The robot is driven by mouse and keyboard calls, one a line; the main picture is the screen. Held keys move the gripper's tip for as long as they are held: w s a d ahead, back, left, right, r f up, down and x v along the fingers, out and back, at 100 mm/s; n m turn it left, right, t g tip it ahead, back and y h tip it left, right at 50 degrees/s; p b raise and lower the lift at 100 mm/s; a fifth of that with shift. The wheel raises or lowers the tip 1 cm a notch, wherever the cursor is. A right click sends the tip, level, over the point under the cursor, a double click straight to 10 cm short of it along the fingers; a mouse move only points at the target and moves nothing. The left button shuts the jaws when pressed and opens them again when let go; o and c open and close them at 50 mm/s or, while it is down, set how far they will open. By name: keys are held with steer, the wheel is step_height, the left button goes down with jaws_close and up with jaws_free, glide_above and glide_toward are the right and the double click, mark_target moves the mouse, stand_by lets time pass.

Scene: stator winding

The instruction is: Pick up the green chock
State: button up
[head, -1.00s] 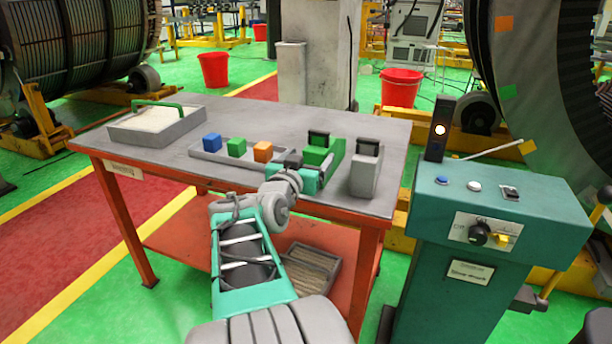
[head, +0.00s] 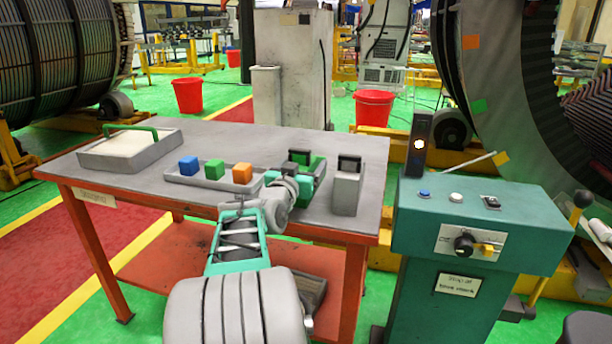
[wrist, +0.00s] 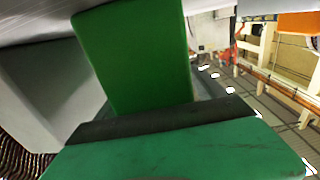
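A small green block (head: 214,169) sits in a shallow grey tray (head: 205,184) on the table, between a blue block and an orange block. In the wrist view a green block (wrist: 135,55) rises close behind the dark edge and teal part in the foreground.
A grey upright block (head: 346,190) with a black top stands right of my gripper. An open grey box (head: 150,158) with a green handle sits at the table's left. A teal control console (head: 480,225) stands right of the table. The table's back middle (head: 240,137) is clear.

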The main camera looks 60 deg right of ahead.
steer(key=c, duration=1.5)
steer(key=shift+r, duration=0.15)
steer(key=shift+c, duration=0.4)
